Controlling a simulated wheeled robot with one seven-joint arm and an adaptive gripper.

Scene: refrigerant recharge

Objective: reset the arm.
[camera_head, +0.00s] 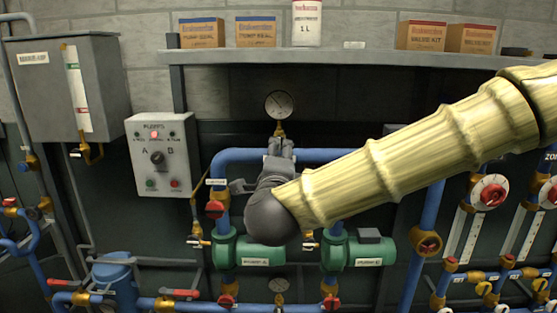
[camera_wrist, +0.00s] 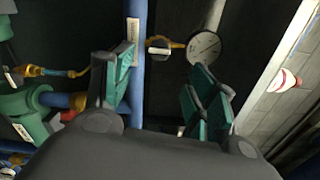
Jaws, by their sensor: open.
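My gold arm reaches in from the right in the head view. My dark grey gripper (camera_head: 280,150) is at its end, in front of the blue pipework and below a round pressure gauge (camera_head: 279,104). In the wrist view my gripper (camera_wrist: 165,80) has its teal-padded fingers spread apart, with nothing held between them. The gauge (camera_wrist: 205,46) shows beyond the right finger, and a vertical blue pipe (camera_wrist: 136,50) shows behind the left finger. I cannot tell exactly how far the fingertips are from the pipe or gauge. The gripper and arm hide part of the pipework.
Two green pumps (camera_head: 255,254) (camera_head: 371,250) sit below my gripper. A pump control box (camera_head: 158,160) and grey tank (camera_head: 60,85) are at left. A shelf (camera_head: 340,57) with boxes runs above. Valves with red handwheels (camera_head: 488,192) stand at right.

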